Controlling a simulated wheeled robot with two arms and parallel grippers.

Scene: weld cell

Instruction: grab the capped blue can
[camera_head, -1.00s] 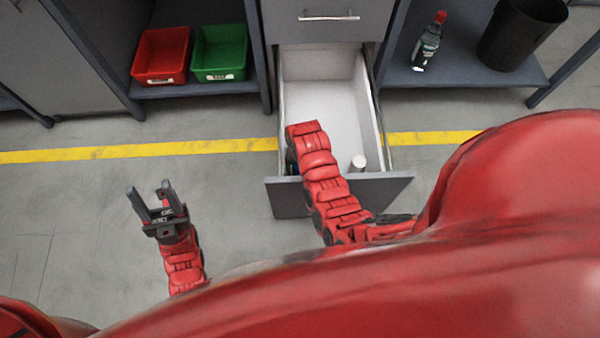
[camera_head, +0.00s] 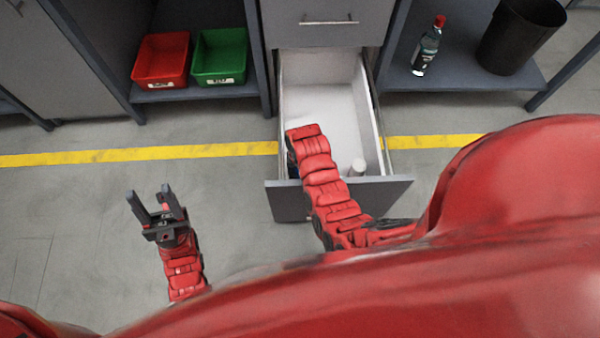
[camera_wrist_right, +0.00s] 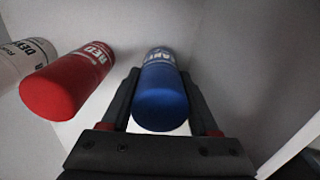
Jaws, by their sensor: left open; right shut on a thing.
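The capped blue can (camera_wrist_right: 160,92) stands between the two fingers of my right gripper (camera_wrist_right: 162,100) in the right wrist view. The fingers are shut on it, one along each side. In the head view the right gripper and the blue can are hidden behind my right arm, which reaches down into the open drawer (camera_head: 323,103). My left gripper (camera_head: 150,208) is open and empty above the floor at the left.
A red can (camera_wrist_right: 65,82) and a white can (camera_wrist_right: 22,62) stand left of the blue one in the wrist view. A red bin (camera_head: 161,60), a green bin (camera_head: 220,56), a dark bottle (camera_head: 427,50) and a black bucket (camera_head: 518,35) stand on shelves beside the drawer.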

